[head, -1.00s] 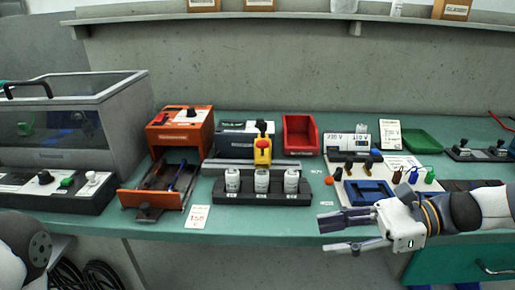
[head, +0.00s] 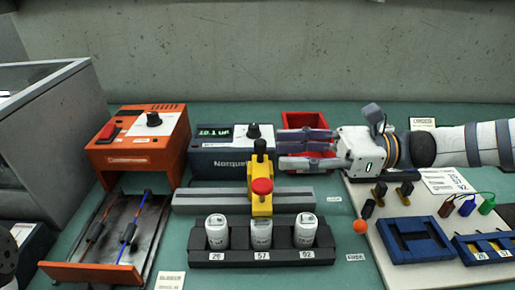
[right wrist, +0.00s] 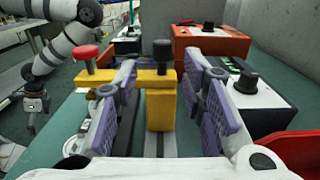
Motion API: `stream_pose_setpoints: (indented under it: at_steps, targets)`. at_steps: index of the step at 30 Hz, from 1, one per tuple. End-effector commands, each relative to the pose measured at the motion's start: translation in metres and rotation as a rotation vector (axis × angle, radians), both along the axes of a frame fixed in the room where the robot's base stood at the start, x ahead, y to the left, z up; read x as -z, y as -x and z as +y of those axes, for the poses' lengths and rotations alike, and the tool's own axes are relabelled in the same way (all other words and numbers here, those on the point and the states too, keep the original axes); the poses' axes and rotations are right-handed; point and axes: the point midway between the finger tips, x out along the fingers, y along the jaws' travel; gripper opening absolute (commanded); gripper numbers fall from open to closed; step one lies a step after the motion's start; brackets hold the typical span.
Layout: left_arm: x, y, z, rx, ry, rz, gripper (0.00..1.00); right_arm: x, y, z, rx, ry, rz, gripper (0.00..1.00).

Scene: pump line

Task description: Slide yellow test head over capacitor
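The yellow test head (head: 262,203), with a red button and black knob on top, sits on a grey rail (head: 205,202). In the picture it lines up with the middle one of three white capacitors, labelled 26 (head: 216,233), 57 (head: 261,236) and 92 (head: 305,232), upright in a black holder (head: 210,257). My right gripper (head: 282,149) is open, just right of and behind the black knob. In the right wrist view, the test head (right wrist: 160,108) shows between its spread fingers, with gaps on both sides. My left gripper (right wrist: 34,104) shows small there; its opening is unclear.
A meter (head: 215,145) stands behind the rail, and an orange unit (head: 137,140) with an open drawer (head: 95,273) at left. A red bin (head: 304,121) is partly hidden behind my right gripper. A white board with blue fixtures (head: 414,240) lies at right.

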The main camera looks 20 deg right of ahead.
Motion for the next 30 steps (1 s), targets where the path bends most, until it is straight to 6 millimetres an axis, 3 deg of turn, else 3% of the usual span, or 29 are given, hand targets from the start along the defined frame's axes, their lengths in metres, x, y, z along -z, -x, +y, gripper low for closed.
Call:
stream_pose_setpoints:
  at_steps: [6, 17, 23, 30]
  targets:
    - [0.01, 0.008, 0.0, 0.001, 0.0, 0.027, 1.0, 0.004, -0.012, 0.042, -0.003, 0.002, 0.006, 0.38]
    - [0.01, 0.008, 0.0, 0.001, 0.0, 0.028, 1.0, 0.0, -0.015, 0.053, 0.0, 0.001, 0.0, 0.38]
    - [0.01, 0.008, 0.0, 0.001, 0.0, 0.028, 1.0, 0.0, -0.015, 0.053, -0.001, 0.001, 0.0, 0.0]
    - [0.01, 0.008, 0.0, 0.001, 0.0, 0.027, 1.0, 0.001, -0.013, 0.054, -0.005, 0.0, 0.003, 0.0]
